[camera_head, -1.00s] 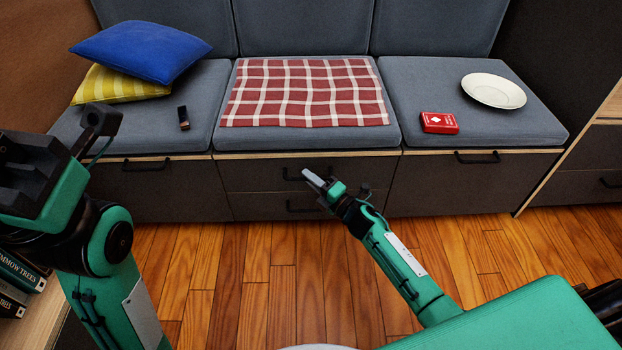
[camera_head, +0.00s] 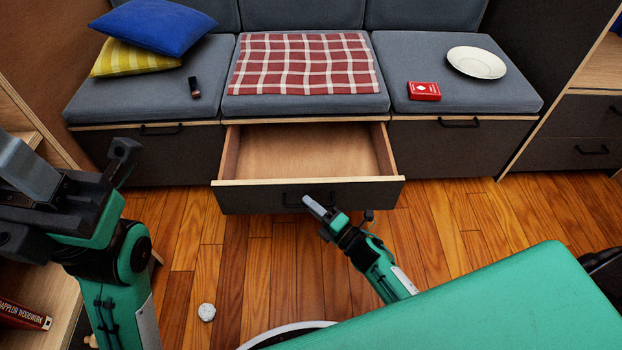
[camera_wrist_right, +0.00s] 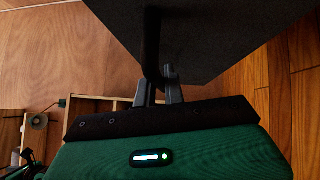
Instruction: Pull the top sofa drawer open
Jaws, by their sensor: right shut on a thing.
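The top sofa drawer (camera_head: 250,198) stands pulled far out from under the middle seat in the head view, and its wooden inside looks empty. Its dark handle (camera_head: 294,199) is partly hidden behind my right gripper (camera_head: 312,204). In the right wrist view, the fingers of my right gripper (camera_wrist_right: 159,88) are shut on the dark handle (camera_wrist_right: 151,45), with the dark drawer front (camera_wrist_right: 220,35) just beyond.
On the sofa are a blue pillow (camera_head: 155,35), a yellow pillow (camera_head: 135,62), a checked cloth (camera_head: 300,65), a red card box (camera_head: 424,91) and a white plate (camera_head: 476,62). A crumpled whitish ball (camera_head: 206,312) lies on the wooden floor. Shelves stand at left.

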